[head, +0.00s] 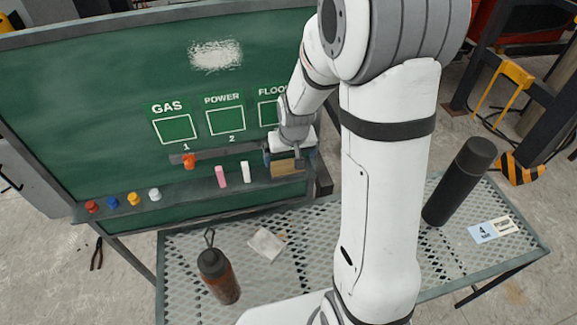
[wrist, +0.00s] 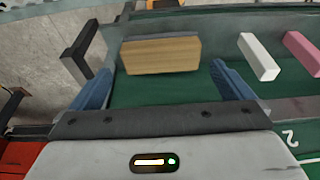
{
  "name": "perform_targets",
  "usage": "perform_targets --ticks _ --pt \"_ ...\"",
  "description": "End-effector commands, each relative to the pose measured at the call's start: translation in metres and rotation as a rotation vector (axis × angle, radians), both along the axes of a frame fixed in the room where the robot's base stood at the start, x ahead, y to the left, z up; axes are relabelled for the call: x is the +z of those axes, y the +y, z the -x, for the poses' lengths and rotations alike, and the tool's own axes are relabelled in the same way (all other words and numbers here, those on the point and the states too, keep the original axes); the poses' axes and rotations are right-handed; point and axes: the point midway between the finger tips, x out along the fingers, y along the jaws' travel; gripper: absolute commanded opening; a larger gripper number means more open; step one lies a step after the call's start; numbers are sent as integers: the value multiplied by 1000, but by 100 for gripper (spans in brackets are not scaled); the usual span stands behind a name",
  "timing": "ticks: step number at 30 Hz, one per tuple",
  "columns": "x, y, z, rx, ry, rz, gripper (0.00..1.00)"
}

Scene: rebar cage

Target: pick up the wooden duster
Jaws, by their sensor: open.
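The wooden duster (wrist: 160,57) is a light brown block with a dark edge along its top in the wrist view. It sits on the ledge of the green board. In the head view the duster (head: 286,166) shows just below my gripper (head: 290,155), partly covered by it. In the wrist view my gripper (wrist: 162,88) is open, with its blue fingers apart on either side of the duster's near face. The duster lies between and a little beyond the fingers. I cannot tell whether either finger touches it.
White chalk (head: 246,171) and pink chalk (head: 220,176) stand beside the duster on the ledge (head: 180,198). Several coloured magnets lie farther left. A dark bracket (wrist: 80,50) stands close to one finger. The mesh table (head: 330,240) below holds a brown bottle (head: 218,275) and a black cylinder (head: 459,181).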

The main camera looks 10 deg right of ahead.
Motion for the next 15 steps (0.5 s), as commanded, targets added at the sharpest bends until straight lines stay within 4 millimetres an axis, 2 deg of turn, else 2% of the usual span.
perform_targets --ticks 9,15 --pt "-38 1 -12 0 3 0 100" --pt "-45 1 -14 -1 0 0 100"
